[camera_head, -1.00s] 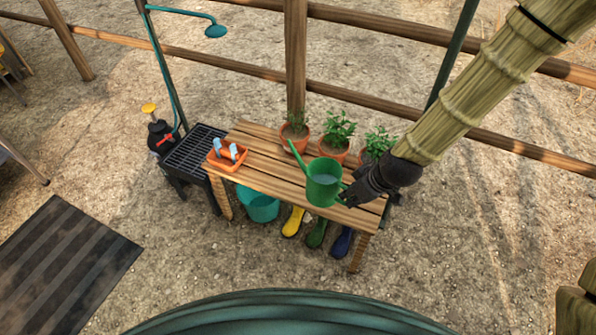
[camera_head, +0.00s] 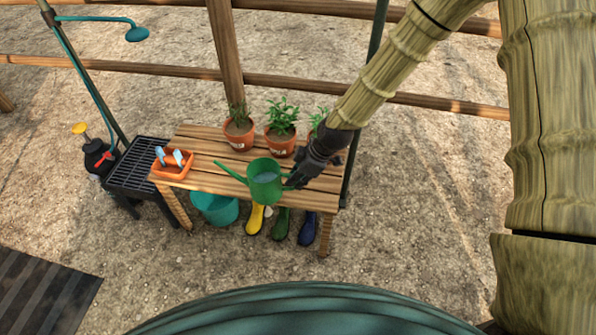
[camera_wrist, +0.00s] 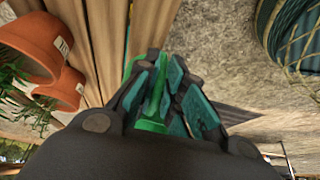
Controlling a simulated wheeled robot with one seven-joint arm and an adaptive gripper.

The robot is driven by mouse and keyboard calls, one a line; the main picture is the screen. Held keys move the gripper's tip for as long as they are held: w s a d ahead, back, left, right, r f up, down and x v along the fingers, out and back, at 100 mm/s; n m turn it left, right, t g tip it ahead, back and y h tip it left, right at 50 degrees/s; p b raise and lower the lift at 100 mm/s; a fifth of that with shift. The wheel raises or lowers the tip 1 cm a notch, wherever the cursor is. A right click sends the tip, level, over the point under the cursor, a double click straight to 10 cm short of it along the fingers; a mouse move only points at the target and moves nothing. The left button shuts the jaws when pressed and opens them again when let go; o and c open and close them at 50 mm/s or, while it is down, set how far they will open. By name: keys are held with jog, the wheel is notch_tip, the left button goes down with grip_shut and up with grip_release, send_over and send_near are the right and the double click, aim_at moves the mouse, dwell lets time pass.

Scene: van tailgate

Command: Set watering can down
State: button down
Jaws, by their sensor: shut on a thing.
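The green watering can (camera_head: 265,187) is at the front edge of the wooden bench (camera_head: 203,181), upright, with its spout pointing left. I cannot tell whether its base touches the bench boards. My gripper (camera_head: 294,180) comes in from the right and is shut on the can's handle. In the wrist view, the green handle (camera_wrist: 153,98) stands between the dark fingers with teal pads. Most of the can's body is hidden there.
Potted plants (camera_head: 239,134) line the back of the bench. An orange caddy (camera_head: 173,163) with blue-handled tools is at its left end. A teal bucket (camera_head: 215,208) and boots (camera_head: 281,223) stand underneath. A black grated stand (camera_head: 138,163) adjoins on the left.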

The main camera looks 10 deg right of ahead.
jog(key=shift+w+d+f+b, duration=0.15)
jog(key=shift+w+d+f, duration=0.1)
jog(key=shift+w+f, duration=0.55)
jog(key=shift+w+d+f+b, duration=0.2)
jog(key=shift+w+f, duration=0.35)
jog(key=shift+w, duration=0.6)
jog(key=shift+w+d+f+b, duration=0.1)
jog(key=shift+w+d+f, duration=0.2)
jog(key=shift+w+f, duration=0.5)
jog(key=shift+w, duration=0.15)
jog(key=c, duration=1.5)
grip_release()
jog(key=shift+r, duration=0.15)
